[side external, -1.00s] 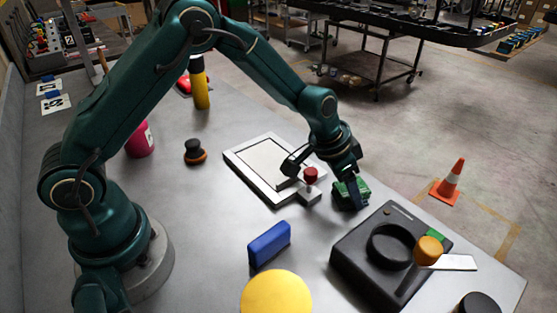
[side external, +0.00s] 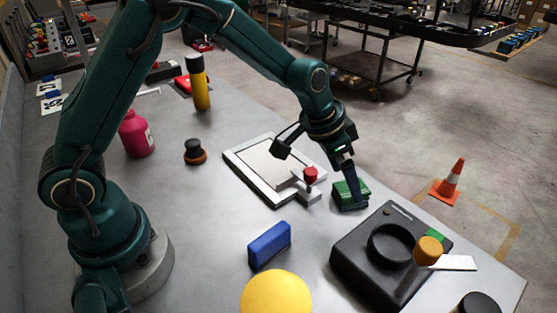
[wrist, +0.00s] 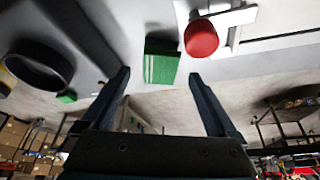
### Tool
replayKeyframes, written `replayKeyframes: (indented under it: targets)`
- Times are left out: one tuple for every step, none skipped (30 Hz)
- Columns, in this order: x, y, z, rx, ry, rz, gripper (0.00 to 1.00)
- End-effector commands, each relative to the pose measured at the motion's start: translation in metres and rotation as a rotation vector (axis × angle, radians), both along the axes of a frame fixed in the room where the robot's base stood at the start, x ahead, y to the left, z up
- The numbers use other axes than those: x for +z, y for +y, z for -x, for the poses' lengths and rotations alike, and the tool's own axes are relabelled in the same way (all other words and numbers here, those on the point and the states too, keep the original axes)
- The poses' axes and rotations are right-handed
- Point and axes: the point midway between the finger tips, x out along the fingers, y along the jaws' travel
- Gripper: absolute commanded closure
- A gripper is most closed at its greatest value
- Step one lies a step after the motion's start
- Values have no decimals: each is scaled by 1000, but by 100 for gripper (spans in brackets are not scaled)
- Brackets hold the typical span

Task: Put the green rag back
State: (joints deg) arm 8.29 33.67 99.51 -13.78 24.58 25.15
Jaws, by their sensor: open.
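The green rag (side external: 342,199), a folded block-like piece with a striped face, lies on the grey table right of the white-framed board. It also shows in the wrist view (wrist: 161,69), ahead of and between the fingertips. My gripper (side external: 354,200) is open, its fingers pointing down at the rag in the side view. In the wrist view my gripper (wrist: 159,76) has a wide gap between its two fingers, and I see no finger closed on the rag. A finger hides part of the rag in the side view.
The white-framed board (side external: 248,175) with a red knob (side external: 310,174) is close left of the rag. A black box with a ring (side external: 345,255) stands in front of it. A blue block (side external: 269,245) and a yellow disc (side external: 276,294) are nearer. The table's edge is behind the rag.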

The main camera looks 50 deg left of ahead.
Motion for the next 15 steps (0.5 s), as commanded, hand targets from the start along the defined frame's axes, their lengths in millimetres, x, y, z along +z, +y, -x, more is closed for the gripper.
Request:
replayKeyframes:
  targets:
    - [11, 2, 3, 1, -5, 0, 6]
    - [16, 3, 5, 2, -5, 1, 6]
    - [23, 4, 8, 1, -6, 1, 6]
    - [28, 5, 10, 1, -6, 1, 6]
    - [33, 5, 12, 0, -5, 0, 6]
    - [39, 6, 14, 0, -6, -1, 6]
    - [43, 7, 17, 1, -3, -1, 6]
    - [47, 8, 18, 1, -5, -1, 6]
    - [52, 9, 20, 2, -3, 0, 6]
    - [55, 9, 21, 2, -4, 0, 6]
    - [58, 10, 23, 2, -2, -1, 6]
    - [62, 10, 24, 2, -3, 0, 6]
    - [64, 11, 25, 2, -2, -1, 6]
    - [65, 11, 26, 2, -1, -1, 6]
    - [67, 12, 27, 2, -1, -1, 6]
